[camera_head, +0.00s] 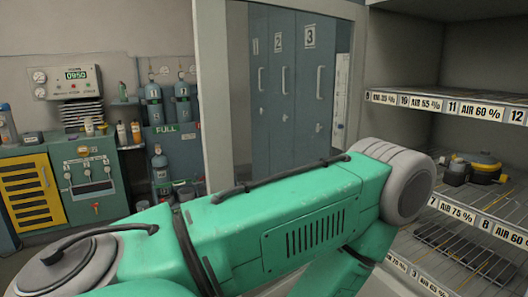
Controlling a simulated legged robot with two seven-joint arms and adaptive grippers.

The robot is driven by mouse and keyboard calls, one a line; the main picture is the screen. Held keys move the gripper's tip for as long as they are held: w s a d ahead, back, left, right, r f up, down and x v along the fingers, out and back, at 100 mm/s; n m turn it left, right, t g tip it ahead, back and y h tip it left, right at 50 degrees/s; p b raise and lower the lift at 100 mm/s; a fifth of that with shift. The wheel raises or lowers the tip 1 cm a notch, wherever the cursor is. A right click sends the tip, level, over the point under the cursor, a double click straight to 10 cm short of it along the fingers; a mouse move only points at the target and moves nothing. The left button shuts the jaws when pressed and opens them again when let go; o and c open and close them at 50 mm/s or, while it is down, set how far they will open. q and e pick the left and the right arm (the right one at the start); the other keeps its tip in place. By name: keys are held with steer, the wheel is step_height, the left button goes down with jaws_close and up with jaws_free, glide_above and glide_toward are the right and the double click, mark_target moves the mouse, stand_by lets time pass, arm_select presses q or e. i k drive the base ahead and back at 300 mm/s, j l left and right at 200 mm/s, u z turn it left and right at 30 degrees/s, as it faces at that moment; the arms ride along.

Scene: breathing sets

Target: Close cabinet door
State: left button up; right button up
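The cabinet door (213,93) shows in the head view as a pale grey frame around a see-through opening or pane; I cannot tell which. It stands open to the left of the cabinet (402,50), and grey lockers show through it. The cabinet's shelves are exposed at the right. My green arm crosses the lower middle in front of the door and hides its lower part. Neither of my grippers shows, and I cannot tell whether the arm touches the door.
Labelled cabinet shelves (447,104) hold a yellow and black breathing set (482,168). Numbered lockers (296,85) stand behind the door. At the left are a control box (68,82), a green and yellow unit (88,178) and gas cylinders (154,103).

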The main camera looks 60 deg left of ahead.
mark_target(209, 19)
steer(key=k+j, duration=0.15)
steer(key=j, duration=0.2)
steer(key=k+j+u, duration=0.1)
steer(key=j, duration=0.25)
steer(key=k+j, duration=0.15)
steer(key=j, duration=0.2)
steer(key=k+j, duration=0.15)
steer(key=j, duration=0.2)
steer(key=u, duration=0.05)
